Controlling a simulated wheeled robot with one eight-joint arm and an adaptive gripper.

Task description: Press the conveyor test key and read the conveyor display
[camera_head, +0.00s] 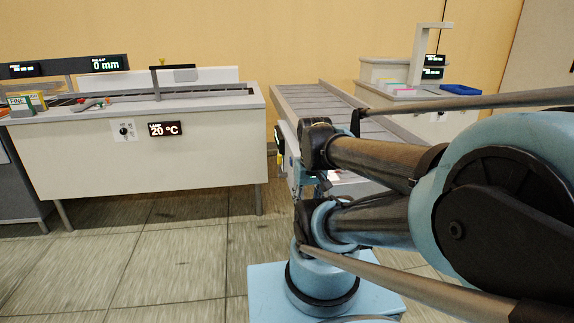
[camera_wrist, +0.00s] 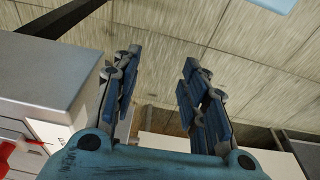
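The conveyor (camera_head: 318,104), a grey slatted belt between pale rails, slopes from the centre to the right in the head view. A small dark box (camera_head: 279,138) sits at its near left end, and any writing on it is too small to read. I cannot make out the test key; my arm hides much of the conveyor's near end. My gripper (camera_wrist: 160,72) is open in the wrist view, with its two blue-padded fingers apart and nothing between them. The tiled floor shows beyond the fingers.
A white bench (camera_head: 140,158) at left carries a dial and a display (camera_head: 165,129) reading 20 °C; another display (camera_head: 107,63) reads 0 mm. A right-hand station (camera_head: 385,74) holds a blue tray (camera_head: 460,89). A grey-topped cabinet (camera_wrist: 45,75) stands left of my gripper.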

